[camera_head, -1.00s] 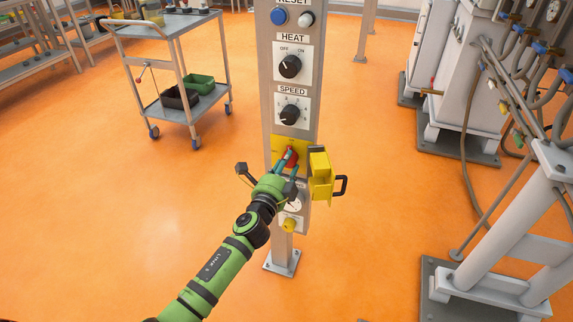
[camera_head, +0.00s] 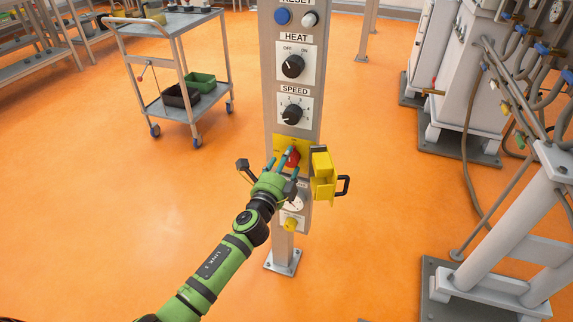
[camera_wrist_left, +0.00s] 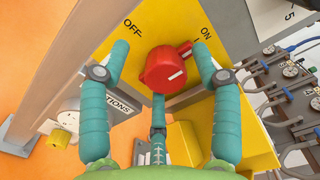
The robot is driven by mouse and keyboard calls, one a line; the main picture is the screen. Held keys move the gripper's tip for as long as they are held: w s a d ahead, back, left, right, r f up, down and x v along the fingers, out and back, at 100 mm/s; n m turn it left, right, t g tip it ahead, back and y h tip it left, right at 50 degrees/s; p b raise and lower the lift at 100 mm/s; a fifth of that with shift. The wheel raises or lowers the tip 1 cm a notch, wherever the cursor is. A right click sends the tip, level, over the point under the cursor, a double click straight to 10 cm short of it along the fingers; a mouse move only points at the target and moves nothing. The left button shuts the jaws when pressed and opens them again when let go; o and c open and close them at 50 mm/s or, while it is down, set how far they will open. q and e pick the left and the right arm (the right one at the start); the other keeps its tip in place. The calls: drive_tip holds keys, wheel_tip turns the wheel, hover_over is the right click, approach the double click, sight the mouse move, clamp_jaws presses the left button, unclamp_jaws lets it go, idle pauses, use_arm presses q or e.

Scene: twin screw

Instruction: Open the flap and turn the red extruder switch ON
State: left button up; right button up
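The red extruder switch (camera_head: 293,157) sits on a yellow plate on the grey control post. In the left wrist view, the red switch (camera_wrist_left: 163,70) has its narrow end towards the ON label (camera_wrist_left: 206,33), away from the OFF label (camera_wrist_left: 132,27). The yellow flap (camera_head: 323,176) with its black handle (camera_head: 343,185) stands open on the right side of the post. My left gripper (camera_head: 282,163) is in front of the switch. Its teal fingers are spread around the switch, with visible gaps, in the left wrist view. My right gripper is not in view.
A cart (camera_head: 186,112) stands back left. Grey machines (camera_head: 460,90) and a frame stand at the right. The floor around the post is clear.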

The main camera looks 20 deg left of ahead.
use_arm(q)
drive_tip(key=shift+s+d+f, duration=0.1)
drive_tip(key=shift+s+d, duration=0.05)
drive_tip(key=shift+d, duration=0.1)
drive_tip(key=s, duration=1.1)
drive_tip(key=shift+s+a, duration=0.3)
drive_tip(key=shift+s, duration=0.05)
drive_tip(key=s+a+f+n+g+p, duration=0.1)
drive_tip(key=s+f+n+g+p, duration=0.4)
drive_tip(key=f, duration=0.8)
drive_tip(key=s+a+f+n+g+p, duration=0.25)
drive_tip(key=s+f, duration=0.45)
drive_tip(key=f, duration=0.5)
drive_tip(key=s+f+n+g+p, duration=0.2)
drive_tip(key=s+f+n+g, duration=0.2)
drive_tip(key=s, duration=1.2)
drive_tip(key=s+d+f+n+g+p, duration=0.1)
drive_tip(key=s+f+n+g, duration=0.4)
drive_tip(key=s, duration=1.1)
wheel_tip(320, 180, down, 4)
drive_tip(key=shift+s+r+n+p, duration=0.1)
drive_tip(key=shift+s+n+p, duration=0.2)
drive_tip(key=shift+n+p, duration=0.55)
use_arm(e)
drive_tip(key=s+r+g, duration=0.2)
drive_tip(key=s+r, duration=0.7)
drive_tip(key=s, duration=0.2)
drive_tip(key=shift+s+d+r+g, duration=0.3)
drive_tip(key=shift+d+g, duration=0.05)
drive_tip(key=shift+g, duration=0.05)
